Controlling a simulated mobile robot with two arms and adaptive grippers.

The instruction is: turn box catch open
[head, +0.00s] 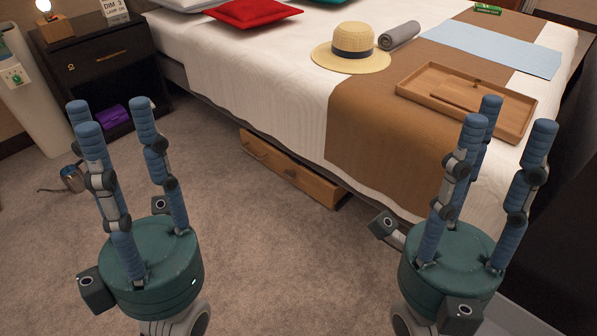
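I cannot make out a box catch for certain. A shallow wooden box or tray (412,91) lies on the brown runner on the bed, with a smaller wooden piece inside it; no catch shows on it. A wooden drawer-like box (315,187) sits low under the bed's side, with small dark handles on its front. My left gripper (112,115) is open and empty, fingers up, over the carpet at left. My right gripper (507,122) is open and empty, fingers up, in front of the tray's right part, which it partly hides.
The bed (245,85) fills the upper right, with a straw hat (352,50), a grey roll (399,36) and a red cushion (251,12). A dark nightstand (105,60) stands at the upper left. Carpet between my grippers is clear.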

